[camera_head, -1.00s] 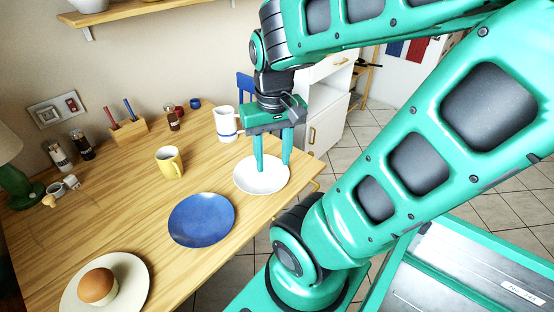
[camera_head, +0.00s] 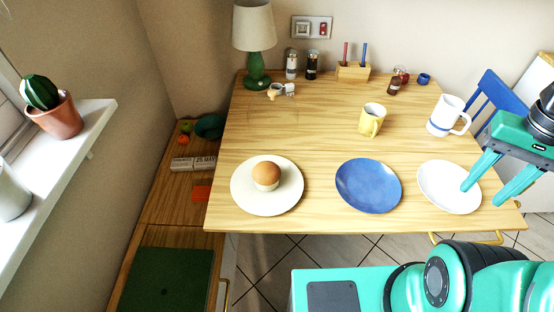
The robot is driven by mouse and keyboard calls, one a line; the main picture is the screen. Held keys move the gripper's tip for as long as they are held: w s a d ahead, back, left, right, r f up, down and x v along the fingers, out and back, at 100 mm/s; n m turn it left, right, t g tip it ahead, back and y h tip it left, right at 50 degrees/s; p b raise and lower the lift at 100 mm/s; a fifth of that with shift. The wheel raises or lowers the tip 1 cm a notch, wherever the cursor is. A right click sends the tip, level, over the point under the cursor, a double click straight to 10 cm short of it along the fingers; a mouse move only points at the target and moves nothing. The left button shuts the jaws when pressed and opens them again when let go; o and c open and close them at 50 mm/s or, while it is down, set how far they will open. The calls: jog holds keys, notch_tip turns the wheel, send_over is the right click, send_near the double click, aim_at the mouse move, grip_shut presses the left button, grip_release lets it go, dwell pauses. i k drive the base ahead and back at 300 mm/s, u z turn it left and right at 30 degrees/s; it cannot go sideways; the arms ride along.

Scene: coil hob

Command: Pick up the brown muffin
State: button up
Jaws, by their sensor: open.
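The brown muffin (camera_head: 266,174) has a rounded brown top and a pale base. It sits upright on a cream plate (camera_head: 247,202) at the front left of the wooden table. My gripper (camera_head: 484,196) is open and empty, at the right edge of the view, with its green fingers pointing down in front of the white plate (camera_head: 436,180). It is far to the right of the muffin, with the blue plate (camera_head: 368,185) between them.
A yellow mug (camera_head: 371,121) and a white mug (camera_head: 445,116) stand behind the plates. A green lamp (camera_head: 256,70), shakers and a pen holder (camera_head: 353,72) line the back. The table's middle left is clear. A windowsill with a cactus (camera_head: 41,94) is at left.

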aim_at(265, 174)
jog(key=z, duration=0.6)
jog(key=k, duration=0.85)
jog(key=u, duration=0.15)
jog(key=i, duration=0.45)
jog(key=z, duration=0.05)
